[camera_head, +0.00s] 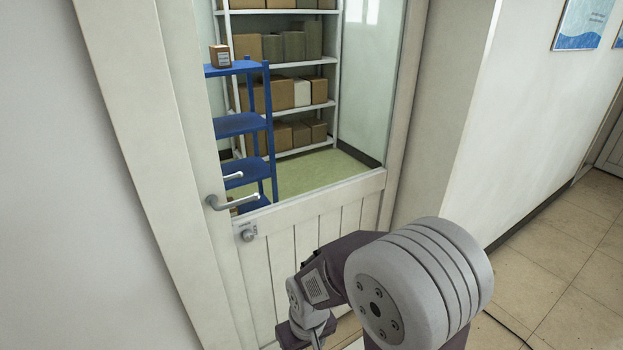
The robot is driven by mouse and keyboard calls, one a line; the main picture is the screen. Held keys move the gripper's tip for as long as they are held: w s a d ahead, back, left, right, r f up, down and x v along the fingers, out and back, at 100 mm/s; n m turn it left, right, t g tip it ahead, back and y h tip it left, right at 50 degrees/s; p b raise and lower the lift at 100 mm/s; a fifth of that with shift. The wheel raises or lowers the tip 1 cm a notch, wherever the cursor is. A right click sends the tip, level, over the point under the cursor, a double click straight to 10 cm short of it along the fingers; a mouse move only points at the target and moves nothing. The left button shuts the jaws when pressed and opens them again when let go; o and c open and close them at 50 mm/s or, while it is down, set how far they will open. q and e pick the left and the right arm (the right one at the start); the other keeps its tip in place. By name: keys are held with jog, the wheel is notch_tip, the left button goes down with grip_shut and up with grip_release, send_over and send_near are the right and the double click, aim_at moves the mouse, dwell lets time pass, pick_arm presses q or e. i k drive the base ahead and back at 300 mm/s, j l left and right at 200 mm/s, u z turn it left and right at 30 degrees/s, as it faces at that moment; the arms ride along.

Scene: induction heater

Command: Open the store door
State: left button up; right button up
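The store door (310,208) is white, with a large glass pane above and vertical planks below. It looks shut in its frame. A grey lever handle (232,201) sits at its left side, roughly level. A round lock knob (248,235) is just below the handle. My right arm reaches in from the bottom right, and its wrist is in front of the lower door, below and right of the handle, apart from it. The fingers of my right gripper are not clearly visible at the bottom edge. My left gripper is not in view.
Through the glass stand a blue shelf unit (240,124) and a white rack (305,65) with several boxes. A white wall (70,200) is on the left. A tiled corridor floor (565,260) is free on the right, with a thin dark cable on it.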

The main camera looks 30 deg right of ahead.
aim_at(254, 274)
jog(key=i+l, duration=0.1)
jog(key=l, duration=0.35)
jog(key=i+l, duration=0.15)
jog(key=l, duration=0.25)
jog(key=i+l, duration=0.1)
jog(key=l, duration=0.35)
jog(key=u, duration=0.05)
